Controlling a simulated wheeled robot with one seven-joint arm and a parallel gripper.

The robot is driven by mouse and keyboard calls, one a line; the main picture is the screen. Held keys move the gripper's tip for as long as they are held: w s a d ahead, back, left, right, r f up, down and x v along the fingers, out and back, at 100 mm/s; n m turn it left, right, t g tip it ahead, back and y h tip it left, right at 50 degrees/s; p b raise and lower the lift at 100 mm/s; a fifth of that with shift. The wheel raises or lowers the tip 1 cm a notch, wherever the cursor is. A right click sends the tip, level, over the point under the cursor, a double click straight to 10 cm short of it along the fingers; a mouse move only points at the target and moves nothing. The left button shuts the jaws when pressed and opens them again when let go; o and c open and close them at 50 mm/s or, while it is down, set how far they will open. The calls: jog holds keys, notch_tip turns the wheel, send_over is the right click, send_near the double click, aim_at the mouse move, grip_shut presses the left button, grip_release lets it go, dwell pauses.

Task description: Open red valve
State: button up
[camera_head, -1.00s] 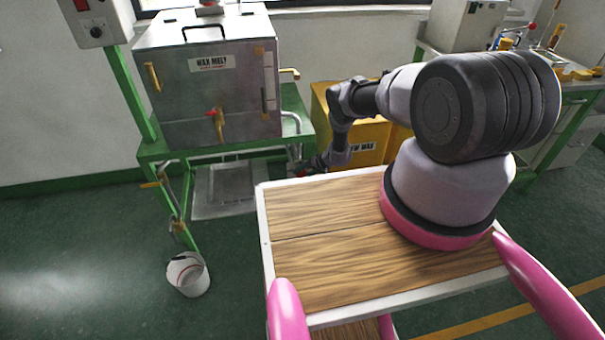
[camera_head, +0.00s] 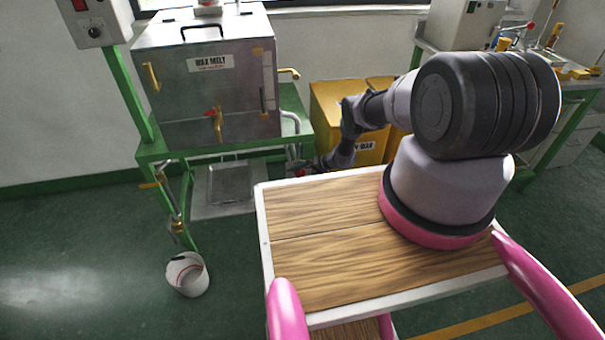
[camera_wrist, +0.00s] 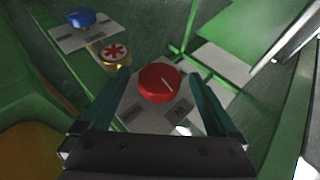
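A round red knob (camera_wrist: 160,83) with a white pointer line sits on a pale plate (camera_wrist: 133,117) with grey labels in the wrist view. My gripper (camera_wrist: 158,71) is open, with one teal finger on each side of the knob. Gaps show between fingers and knob, so it is not gripped; the height of the fingertips over it is hard to tell. In the head view my gripper end is small and dark by the right end of the green stand (camera_head: 290,143), and the knob there is not clear.
A blue knob (camera_wrist: 82,18) and a brass fitting with a red-and-white top (camera_wrist: 115,54) lie left of the red knob. The wax melt tank (camera_head: 210,85) has a red-handled tap (camera_head: 215,115).

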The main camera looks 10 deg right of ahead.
jog(key=v, duration=1)
jog(key=shift+s+d+r, duration=0.2)
jog(key=shift+d+r, duration=0.05)
jog(key=shift+r, duration=0.05)
